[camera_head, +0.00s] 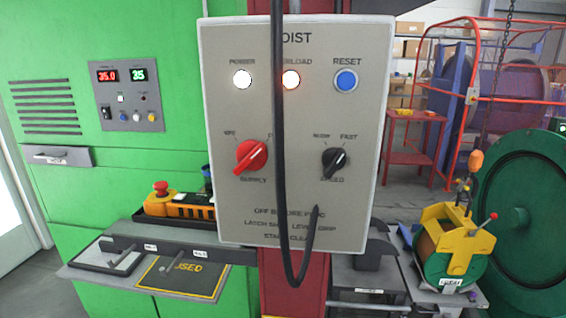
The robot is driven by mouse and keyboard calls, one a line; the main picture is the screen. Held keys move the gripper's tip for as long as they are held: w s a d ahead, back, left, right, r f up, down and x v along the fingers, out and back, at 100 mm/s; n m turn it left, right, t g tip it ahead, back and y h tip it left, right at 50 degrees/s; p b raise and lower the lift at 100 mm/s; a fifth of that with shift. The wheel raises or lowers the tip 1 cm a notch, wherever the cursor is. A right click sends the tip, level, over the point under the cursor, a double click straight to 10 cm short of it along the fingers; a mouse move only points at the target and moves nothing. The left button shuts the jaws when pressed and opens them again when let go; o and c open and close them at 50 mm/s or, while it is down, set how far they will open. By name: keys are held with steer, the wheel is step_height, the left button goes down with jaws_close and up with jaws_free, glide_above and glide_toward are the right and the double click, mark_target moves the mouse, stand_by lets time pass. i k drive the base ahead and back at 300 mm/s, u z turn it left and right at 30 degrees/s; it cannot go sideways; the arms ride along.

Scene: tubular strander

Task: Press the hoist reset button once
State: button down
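The blue reset button (346,81) sits at the upper right of the grey hoist panel (230,120), under the word RESET. The panel is mounted on a red post. A white POWER lamp (242,79) and an orange-red lamp (291,80), its label partly hidden, are in the same row and look lit. Below are a red SUPPLY knob (252,155) and a black SPEED knob (335,160) with SLOW and FAST marks. A black cable hangs in front of the panel, left of the reset button, and does not cover it. My gripper is not in view.
A black cable (279,140) loops down past the panel's lower edge. A green cabinet with a small control panel (129,107) stands left. Shelves with trays (190,278) are below left.

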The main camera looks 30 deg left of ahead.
mark_target(345, 80)
steer(key=z, duration=1.25)
steer(key=i, duration=0.1)
steer(key=u, duration=2.85)
steer(key=k, duration=0.4)
steer(key=u, duration=0.35)
steer(key=i, duration=0.5)
steer(key=z, duration=0.2)
steer(key=k, duration=0.5)
steer(key=u, duration=0.2)
steer(key=i, duration=0.55)
steer(key=z, duration=0.1)
